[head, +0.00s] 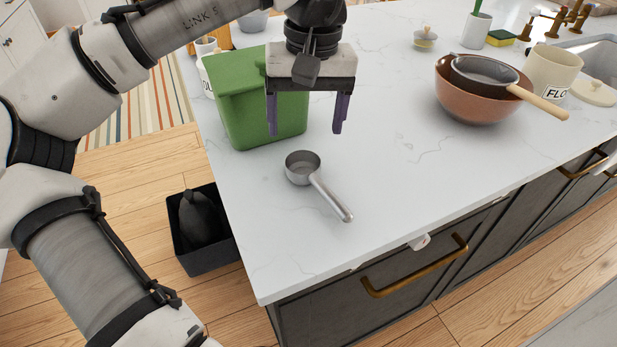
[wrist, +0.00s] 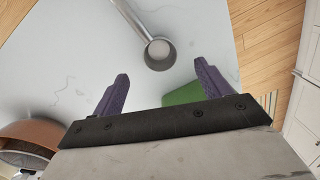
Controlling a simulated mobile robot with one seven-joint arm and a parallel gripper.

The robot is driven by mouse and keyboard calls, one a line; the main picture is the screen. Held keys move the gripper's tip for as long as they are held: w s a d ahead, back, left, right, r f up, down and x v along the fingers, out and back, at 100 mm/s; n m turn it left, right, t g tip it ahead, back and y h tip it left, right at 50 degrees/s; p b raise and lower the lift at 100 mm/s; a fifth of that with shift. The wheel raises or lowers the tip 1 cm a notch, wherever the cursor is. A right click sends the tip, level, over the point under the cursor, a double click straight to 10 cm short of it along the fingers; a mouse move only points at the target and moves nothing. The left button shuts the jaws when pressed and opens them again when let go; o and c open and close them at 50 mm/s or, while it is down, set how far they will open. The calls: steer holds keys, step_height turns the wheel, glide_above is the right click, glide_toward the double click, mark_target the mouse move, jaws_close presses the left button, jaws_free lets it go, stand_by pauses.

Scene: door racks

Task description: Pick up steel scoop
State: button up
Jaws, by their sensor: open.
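The steel scoop (head: 318,183) lies on the white countertop near the front left corner, its round cup towards the back left and its handle pointing to the front right. My gripper (head: 306,130) is open and empty, above the counter and behind the scoop, with its two purple fingers pointing down. In the wrist view the scoop (wrist: 157,50) shows beyond the open fingertips (wrist: 163,80), its cup between their lines and its handle running to the upper left. The fingers are apart from the scoop.
A green bin (head: 250,110) stands close left of my gripper. A terracotta bowl (head: 470,100) holds a sieve (head: 485,70) at the right, near a flour canister (head: 550,72). A black box (head: 207,250) is on the floor left of the counter. The counter right of the scoop is clear.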

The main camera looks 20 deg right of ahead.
mark_target(304, 158)
step_height(304, 158, down, 3)
steer(key=shift+a+f, duration=0.1)
steer(key=shift+a, duration=0.05)
steer(key=shift+w+f+p, duration=0.15)
steer(key=shift+w+f, duration=0.05)
steer(key=shift+f, duration=1.15)
steer(key=shift+w+f+p, duration=0.15)
steer(key=shift+f, duration=1.2)
steer(key=c, duration=1.1)
